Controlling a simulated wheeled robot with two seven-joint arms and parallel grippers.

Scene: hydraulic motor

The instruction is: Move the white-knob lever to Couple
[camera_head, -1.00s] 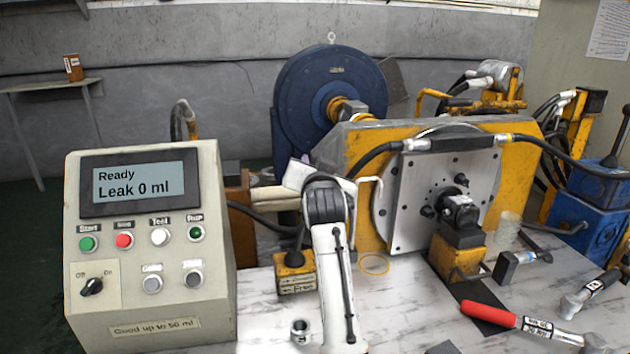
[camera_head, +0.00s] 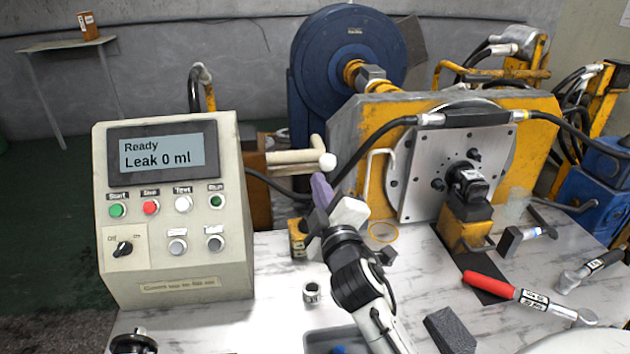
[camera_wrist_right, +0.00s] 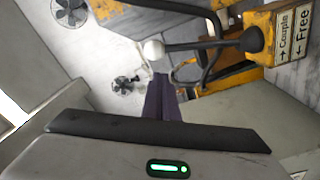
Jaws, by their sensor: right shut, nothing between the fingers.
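The white knob (camera_head: 327,161) shows just above my right gripper's fingertips in the head view. In the right wrist view, the white knob (camera_wrist_right: 153,49) tops a dark rod (camera_wrist_right: 200,45) rising from a black boot (camera_wrist_right: 253,38) on a yellow block. The block's label (camera_wrist_right: 291,34) reads Couple and Free, with opposite arrows. In the head view, my gripper hides most of the rod and part of the block (camera_head: 298,240). My right gripper (camera_head: 321,187), with purple fingers, is shut and empty. Its fingertips (camera_wrist_right: 158,78) appear close to the knob; contact cannot be told.
A control box (camera_head: 175,255) reading Ready, Leak 0 ml, stands left. The yellow motor stand (camera_head: 525,120) with a grey plate is at right. A red-handled tool (camera_head: 490,286), a metal nut (camera_head: 312,292) and a dark block (camera_head: 450,330) lie on the marble bench.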

